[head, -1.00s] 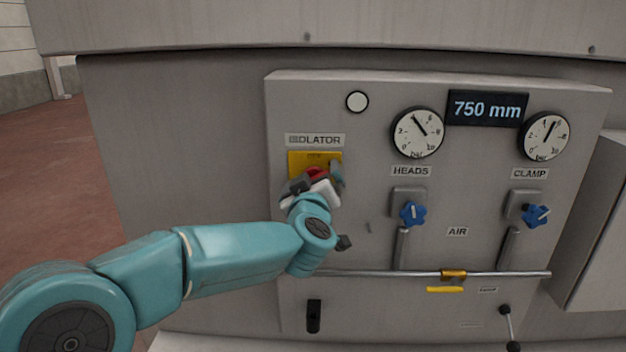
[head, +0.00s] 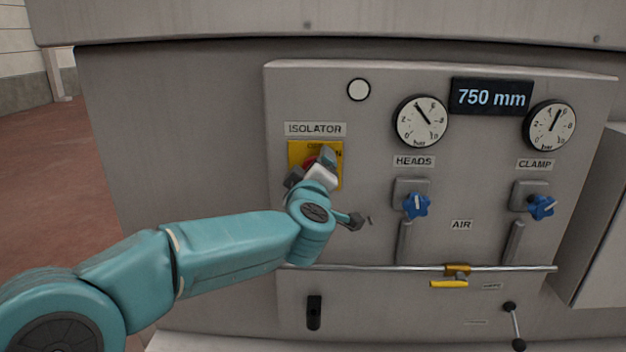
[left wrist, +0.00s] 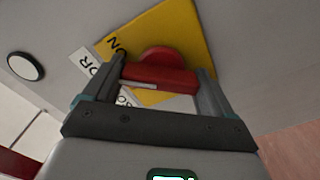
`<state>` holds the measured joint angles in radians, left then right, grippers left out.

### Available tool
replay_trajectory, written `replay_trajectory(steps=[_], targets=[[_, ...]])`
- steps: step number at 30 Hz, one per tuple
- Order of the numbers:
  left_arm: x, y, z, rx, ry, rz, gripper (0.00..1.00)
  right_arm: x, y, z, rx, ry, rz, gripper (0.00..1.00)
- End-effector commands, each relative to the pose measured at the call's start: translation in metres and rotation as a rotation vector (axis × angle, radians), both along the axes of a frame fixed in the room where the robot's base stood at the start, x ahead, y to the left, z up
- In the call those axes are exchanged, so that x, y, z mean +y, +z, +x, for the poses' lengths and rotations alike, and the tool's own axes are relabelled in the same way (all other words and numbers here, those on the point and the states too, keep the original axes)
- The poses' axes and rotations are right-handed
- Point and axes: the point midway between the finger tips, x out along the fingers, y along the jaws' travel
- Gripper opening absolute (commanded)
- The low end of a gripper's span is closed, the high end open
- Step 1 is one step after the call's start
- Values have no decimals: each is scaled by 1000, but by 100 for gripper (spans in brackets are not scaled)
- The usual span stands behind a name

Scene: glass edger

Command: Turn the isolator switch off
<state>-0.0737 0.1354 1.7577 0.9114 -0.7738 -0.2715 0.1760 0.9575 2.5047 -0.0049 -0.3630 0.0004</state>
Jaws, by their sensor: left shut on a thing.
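The isolator switch has a red handle on a yellow plate (head: 333,180), under the ISOLATOR label (head: 315,129) on the grey panel. My left gripper (head: 312,165) is at the switch and hides most of the handle in the head view. In the left wrist view the red handle (left wrist: 160,76) sits between the two dark fingers of my left gripper (left wrist: 160,88), which is shut on it. The yellow plate (left wrist: 190,35) shows behind, with the word ON near its edge. My right gripper is in neither view.
Right of the switch are two dials (head: 421,122), a 750 mm display (head: 491,96) and two blue star knobs (head: 417,205). A horizontal pipe with a yellow lever (head: 449,284) runs below. A round white lamp or button (head: 359,90) is above the switch.

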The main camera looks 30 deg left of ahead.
Motion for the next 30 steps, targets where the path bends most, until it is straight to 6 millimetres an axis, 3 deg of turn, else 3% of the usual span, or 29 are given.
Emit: replay_trajectory(steps=[15, 30], targets=[[0, -5, 0, -239, -2, -393, 55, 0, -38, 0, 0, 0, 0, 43], [1, -4, 0, -350, 0, -576, 55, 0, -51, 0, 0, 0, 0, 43]])
